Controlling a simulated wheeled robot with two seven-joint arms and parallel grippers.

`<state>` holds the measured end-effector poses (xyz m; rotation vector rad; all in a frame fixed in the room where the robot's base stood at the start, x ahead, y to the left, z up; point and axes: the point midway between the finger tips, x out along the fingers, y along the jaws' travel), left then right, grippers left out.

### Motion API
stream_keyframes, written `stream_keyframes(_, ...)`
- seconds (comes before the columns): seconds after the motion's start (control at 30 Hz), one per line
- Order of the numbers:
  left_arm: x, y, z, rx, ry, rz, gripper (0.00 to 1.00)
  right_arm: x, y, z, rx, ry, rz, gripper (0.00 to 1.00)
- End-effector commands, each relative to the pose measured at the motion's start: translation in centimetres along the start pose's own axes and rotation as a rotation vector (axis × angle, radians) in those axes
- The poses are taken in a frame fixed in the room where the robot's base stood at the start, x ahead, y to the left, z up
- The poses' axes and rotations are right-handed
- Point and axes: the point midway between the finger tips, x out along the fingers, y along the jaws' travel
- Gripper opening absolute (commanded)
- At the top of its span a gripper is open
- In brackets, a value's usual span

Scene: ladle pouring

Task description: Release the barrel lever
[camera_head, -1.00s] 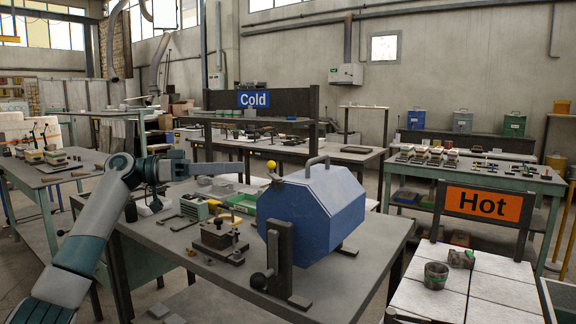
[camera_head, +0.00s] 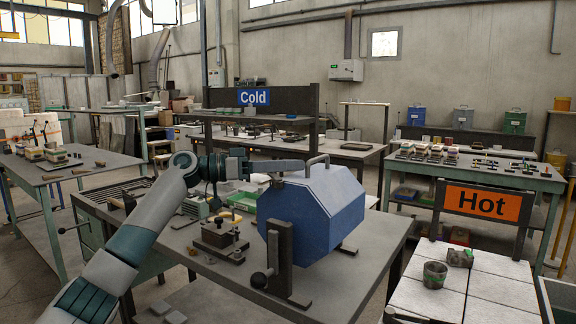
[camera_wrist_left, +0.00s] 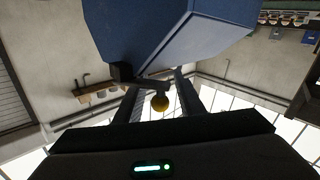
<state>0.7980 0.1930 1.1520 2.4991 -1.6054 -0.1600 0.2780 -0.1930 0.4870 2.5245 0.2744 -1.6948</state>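The blue many-sided barrel (camera_head: 318,212) sits in a dark metal stand (camera_head: 281,258) on the grey workbench, with a grey handle on top. It also fills the top of the left wrist view (camera_wrist_left: 150,30). A lever with a yellow knob (camera_wrist_left: 159,102) reaches out from beside the barrel. My left gripper (camera_head: 290,166) is level at the barrel's upper left edge and hides the knob in the head view. In the left wrist view its fingers (camera_wrist_left: 158,95) stand apart, with the knob between them and gaps showing on both sides. My right gripper is not in view.
A dark clamp block (camera_head: 221,241) and green boxes (camera_head: 243,202) are on the bench left of the barrel. The "Hot" sign (camera_head: 483,203) and a cup (camera_head: 435,274) are at the right. The bench's front right is clear.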

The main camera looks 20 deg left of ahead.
Motion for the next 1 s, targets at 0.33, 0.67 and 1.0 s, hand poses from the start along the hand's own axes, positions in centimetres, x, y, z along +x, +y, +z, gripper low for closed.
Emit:
stream_keyframes(0.33, 0.00, -0.01, 0.01, 0.000, 0.000, 0.000, 0.14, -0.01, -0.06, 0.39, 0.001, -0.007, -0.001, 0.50)
stream_keyframes(0.67, -0.06, -0.04, 0.02, 0.000, 0.001, -0.007, 0.00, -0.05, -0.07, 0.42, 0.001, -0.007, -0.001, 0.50)
stream_keyframes(1.0, -0.47, -0.23, -0.01, 0.001, 0.015, -0.088, 0.00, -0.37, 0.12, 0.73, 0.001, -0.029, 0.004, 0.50)
